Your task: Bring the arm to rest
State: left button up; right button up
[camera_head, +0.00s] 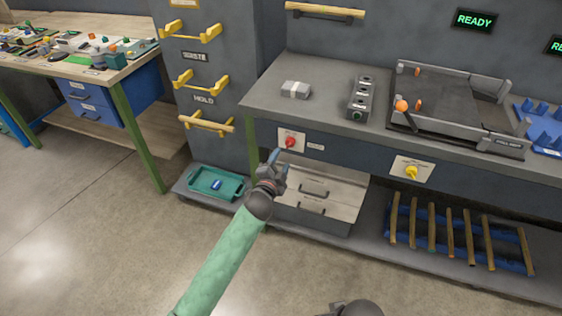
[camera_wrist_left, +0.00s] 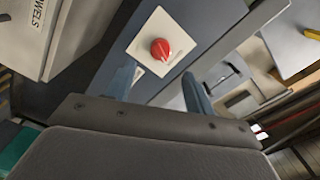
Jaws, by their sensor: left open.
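My left gripper (camera_head: 276,160) is in front of the bench's front panel, just below and left of a red knob (camera_head: 291,142) on a pale plate. In the left wrist view the red knob (camera_wrist_left: 160,48) shows beyond and between the two blue-grey fingers of the gripper (camera_wrist_left: 160,80). The fingers are apart with nothing between them, and the knob appears clear of them. My left arm comes up from the bottom of the head view. A dark rounded part at the bottom edge of the head view seems to be mine; my right gripper does not show.
A yellow knob (camera_head: 411,172) sits further right on the bench (camera_head: 330,119). A grey drawer box (camera_head: 318,204) and a green tray (camera_head: 215,184) are on the lower shelf near my gripper. Wooden rods (camera_head: 450,230) lie in a blue rack at right. The floor (camera_head: 100,240) at left is clear.

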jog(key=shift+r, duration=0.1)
pick_arm(q)
jog(key=s+a+n+g+y, duration=0.5)
jog(key=s+a+n+g, duration=0.3)
jog(key=s+n, duration=0.25)
jog(key=s+a+f+n+g, duration=0.1)
jog(key=s+f+g, duration=0.1)
jog(key=s, duration=0.9)
jog(key=s+a+f+n+g+p, duration=0.1)
jog(key=s+f, duration=0.3)
jog(key=s, duration=0.8)
jog(key=s+a+f+n+g+h, duration=0.1)
jog(key=s+f+g, duration=0.2)
jog(key=s, duration=0.9)
jog(key=shift+a+f+g+p, duration=0.2)
jog(key=shift+f+g+p, duration=0.1)
jog(key=shift+g, duration=0.2)
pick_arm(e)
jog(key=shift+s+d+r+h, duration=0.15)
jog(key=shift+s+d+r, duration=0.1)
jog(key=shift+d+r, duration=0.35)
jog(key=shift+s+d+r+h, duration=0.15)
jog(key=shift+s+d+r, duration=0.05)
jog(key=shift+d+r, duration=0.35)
